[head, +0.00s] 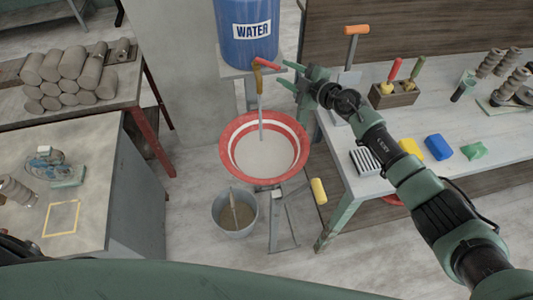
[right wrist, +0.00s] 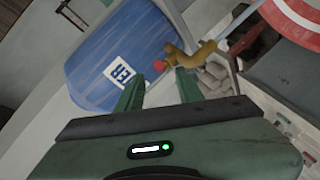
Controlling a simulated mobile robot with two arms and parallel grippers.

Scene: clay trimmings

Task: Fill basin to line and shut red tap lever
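The blue water barrel (head: 247,32) stands above the basin, and its brass tap (head: 258,78) has a red lever (head: 268,64). A pale stream (head: 261,115) falls from the tap into the red-and-white basin (head: 232,150). The basin's inside looks pale grey below a white band; I cannot tell the exact water level. My right gripper (head: 282,73) is open and empty, just right of the lever. In the right wrist view the lever's red end (right wrist: 159,66) shows just beyond and between the open fingers, apart from them. My left gripper is out of view.
A grey bucket (head: 218,222) stands on the floor below the basin. The right-hand table (head: 440,172) holds a tool block (head: 393,97), a yellow sponge (head: 410,148) and a blue one (head: 438,147). Clay rolls (head: 72,63) are stacked at left.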

